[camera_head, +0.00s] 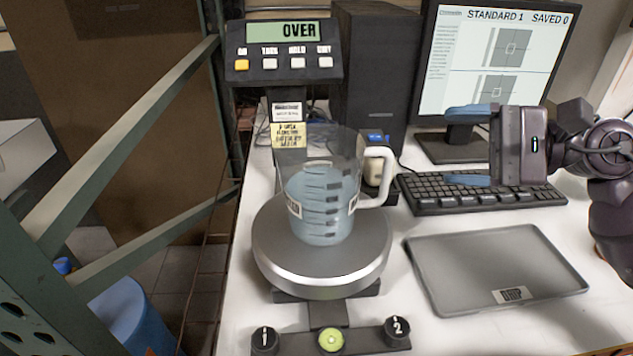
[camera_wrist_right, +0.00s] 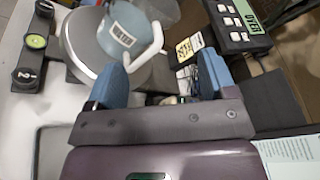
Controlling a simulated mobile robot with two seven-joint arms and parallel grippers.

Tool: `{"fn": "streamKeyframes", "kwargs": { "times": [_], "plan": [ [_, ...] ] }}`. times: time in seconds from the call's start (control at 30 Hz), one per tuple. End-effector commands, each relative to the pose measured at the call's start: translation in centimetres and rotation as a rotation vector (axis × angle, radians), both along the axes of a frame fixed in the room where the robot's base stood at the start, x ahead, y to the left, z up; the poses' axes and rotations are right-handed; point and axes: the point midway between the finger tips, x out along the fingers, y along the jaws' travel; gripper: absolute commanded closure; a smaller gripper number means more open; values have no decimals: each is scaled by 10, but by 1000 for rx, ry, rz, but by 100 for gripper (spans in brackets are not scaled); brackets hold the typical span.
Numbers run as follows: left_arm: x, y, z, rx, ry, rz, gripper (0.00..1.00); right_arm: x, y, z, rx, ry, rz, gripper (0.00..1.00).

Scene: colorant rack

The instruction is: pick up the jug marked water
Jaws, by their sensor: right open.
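A clear jug (camera_head: 322,190) with blue-tinted liquid and dark level marks stands upright on the round plate of a scale (camera_head: 322,268). Its white handle (camera_head: 383,170) points right. In the right wrist view the jug (camera_wrist_right: 128,28) shows a label that seems to read WATER, and its handle lies just beyond my fingers. My right gripper (camera_head: 468,145) is open and empty, to the right of the jug, above the keyboard. Its two blue fingers also show in the right wrist view (camera_wrist_right: 162,80), with nothing between them. My left gripper is not in view.
The scale's display (camera_head: 284,32) reads OVER. A keyboard (camera_head: 480,192) and monitor (camera_head: 495,60) stand behind and right. A grey drip tray (camera_head: 495,268) lies at the right front. Knobs marked 1 and 2 (camera_head: 397,332) sit in front. A green rack frame (camera_head: 120,230) is left.

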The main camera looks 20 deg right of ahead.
Motion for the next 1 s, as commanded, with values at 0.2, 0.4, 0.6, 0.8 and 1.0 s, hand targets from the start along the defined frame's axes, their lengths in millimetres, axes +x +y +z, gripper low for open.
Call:
{"fn": "streamKeyframes", "kwargs": {
  "times": [0.2,0.4,0.6,0.8,1.0],
  "plan": [
    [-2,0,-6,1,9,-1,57,4,1,-10,-133,-31,23,23],
    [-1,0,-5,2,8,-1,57,16,23,-15,-132,-33,25,23],
    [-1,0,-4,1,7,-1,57,27,39,-19,-130,-31,22,23],
    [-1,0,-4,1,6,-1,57,31,46,-21,-128,-31,23,23],
    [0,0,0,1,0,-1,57,40,65,-25,-127,-33,24,23]
  ]
}}
